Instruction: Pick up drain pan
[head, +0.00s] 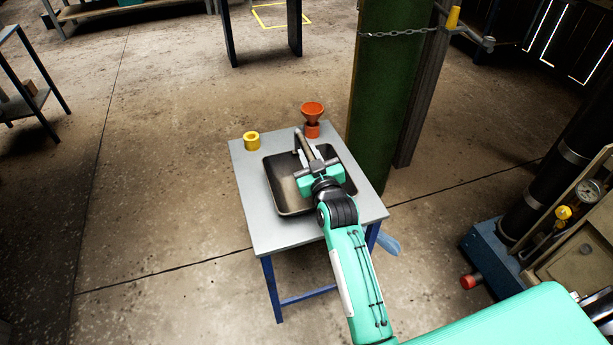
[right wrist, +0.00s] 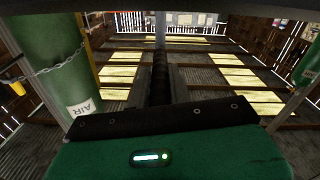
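The drain pan (head: 285,193) is a shallow, rectangular grey metal tray. It lies on the small table's grey top (head: 283,236), and my right gripper and wrist hide part of its middle and right side. My right gripper (head: 308,153) is above the pan, pointing toward its far side. Its pale fingers lie close along both sides of a dark bar (head: 302,138). In the right wrist view the dark, ribbed bar (right wrist: 160,78) stands between the fingers. I cannot tell what the bar belongs to, or whether the gripper touches the pan. My left gripper is not in view.
A yellow ring-shaped item (head: 251,141) stands at the table's far left corner. An orange funnel-shaped item (head: 312,113) stands at its far edge. A green column (head: 377,100) with a chain rises behind the table. Machinery (head: 500,245) is at the right.

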